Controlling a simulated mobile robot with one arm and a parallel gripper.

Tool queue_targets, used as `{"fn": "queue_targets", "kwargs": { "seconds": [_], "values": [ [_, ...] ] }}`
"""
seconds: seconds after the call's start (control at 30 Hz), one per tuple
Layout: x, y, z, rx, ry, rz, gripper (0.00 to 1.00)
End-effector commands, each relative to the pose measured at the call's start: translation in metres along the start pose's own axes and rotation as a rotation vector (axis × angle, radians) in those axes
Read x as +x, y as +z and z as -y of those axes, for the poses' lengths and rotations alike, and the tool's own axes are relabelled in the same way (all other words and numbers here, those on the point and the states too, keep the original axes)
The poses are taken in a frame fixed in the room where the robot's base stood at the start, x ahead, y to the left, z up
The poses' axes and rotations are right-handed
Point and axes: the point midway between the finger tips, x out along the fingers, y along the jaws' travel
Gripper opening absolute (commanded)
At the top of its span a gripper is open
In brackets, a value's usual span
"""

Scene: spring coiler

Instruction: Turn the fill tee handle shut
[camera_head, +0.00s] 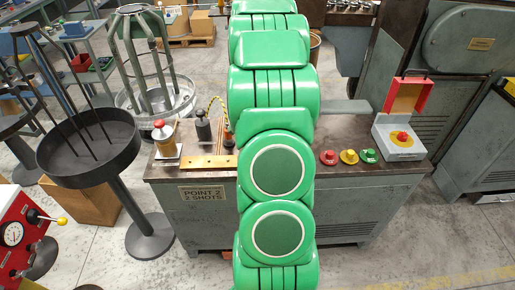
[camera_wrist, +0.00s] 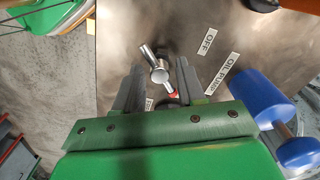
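In the wrist view, a small shiny metal fitting (camera_wrist: 158,74) with a round end sits on a brownish metal panel. A short red-tipped piece (camera_wrist: 173,93) shows just below it. I cannot tell for sure whether this is the fill tee handle. My gripper (camera_wrist: 160,66) is open, its two grey fingers apart on either side of the fitting with nothing clamped between them. Whether either finger touches it is unclear. In the head view, my green arm hides the gripper and this fitting.
A blue cylinder (camera_wrist: 265,97) stands close right of my gripper. Labels reading OFF (camera_wrist: 207,41) and OIL PUMP (camera_wrist: 220,75) are on the panel. In the head view, a bench (camera_head: 330,190) carries several buttons; a black round tray stand (camera_head: 88,165) is left.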

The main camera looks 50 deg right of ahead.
Motion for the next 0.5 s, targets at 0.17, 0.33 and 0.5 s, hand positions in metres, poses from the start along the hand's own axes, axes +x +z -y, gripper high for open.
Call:
{"fn": "queue_targets", "kwargs": {
  "seconds": [0.17, 0.33, 0.5],
  "values": [
    [0.0, 0.0, -0.0001, 0.0, 0.0, 0.0, 0.11],
    [0.0, 0.0, -0.0001, 0.0, 0.0, 0.0, 0.0],
    [-0.0001, 0.0, 0.0001, -0.015, 0.0, 0.0, 0.0]
  ]
}}
